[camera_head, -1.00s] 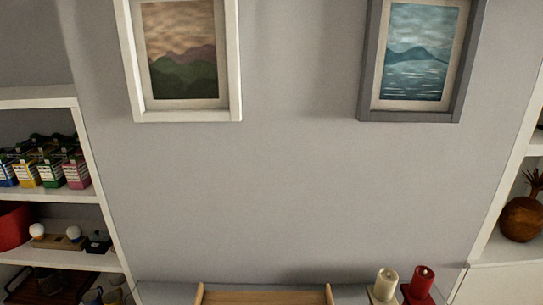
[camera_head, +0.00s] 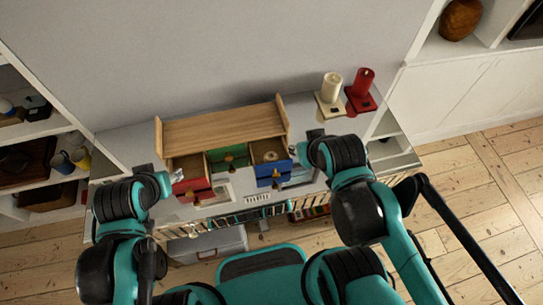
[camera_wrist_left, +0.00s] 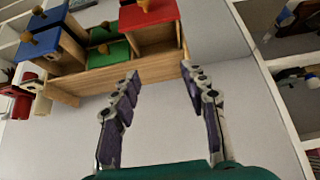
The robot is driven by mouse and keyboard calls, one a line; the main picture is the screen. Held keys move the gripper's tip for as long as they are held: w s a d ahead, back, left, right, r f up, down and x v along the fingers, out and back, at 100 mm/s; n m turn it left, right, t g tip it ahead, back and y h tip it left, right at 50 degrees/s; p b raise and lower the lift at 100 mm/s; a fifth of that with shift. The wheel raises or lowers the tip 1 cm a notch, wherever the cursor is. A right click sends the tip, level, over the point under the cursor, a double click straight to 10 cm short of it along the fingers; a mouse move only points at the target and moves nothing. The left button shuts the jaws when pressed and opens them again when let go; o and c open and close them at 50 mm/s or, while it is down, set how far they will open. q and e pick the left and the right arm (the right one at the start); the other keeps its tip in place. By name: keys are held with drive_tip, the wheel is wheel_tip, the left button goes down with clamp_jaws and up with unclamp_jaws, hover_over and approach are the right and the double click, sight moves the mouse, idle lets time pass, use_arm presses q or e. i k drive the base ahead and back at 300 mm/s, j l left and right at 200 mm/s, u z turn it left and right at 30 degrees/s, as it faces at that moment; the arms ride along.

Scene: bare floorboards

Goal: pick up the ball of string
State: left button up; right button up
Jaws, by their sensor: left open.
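I cannot make out the ball of string for certain. A small roundish item (camera_head: 270,156) lies in the open blue drawer (camera_head: 272,175), too small to identify. The wooden drawer unit (camera_head: 222,128) also has an open red drawer (camera_head: 192,187) and a green drawer (camera_head: 228,158). The left wrist view shows the unit's drawers inverted, the red one (camera_wrist_left: 150,18) closest. My left gripper (camera_wrist_left: 160,73) is open and empty, its fingers pointing toward the unit, apart from the red drawer. My right gripper (camera_head: 297,153) is near the blue drawer; its fingers are too small to read.
Shelves with mugs (camera_head: 70,160) stand at the left. The wall is behind; bare floorboards (camera_head: 465,185) show at the right.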

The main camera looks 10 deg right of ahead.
sight(269, 157)
drive_tip(key=k+l+z, duration=0.2)
drive_tip(key=l, duration=0.35)
drive_tip(key=i+l+z, duration=0.1)
drive_tip(key=l, duration=0.25)
drive_tip(key=i+l+z, duration=0.15)
drive_tip(key=i+l, duration=0.1)
drive_tip(key=l, duration=0.1)
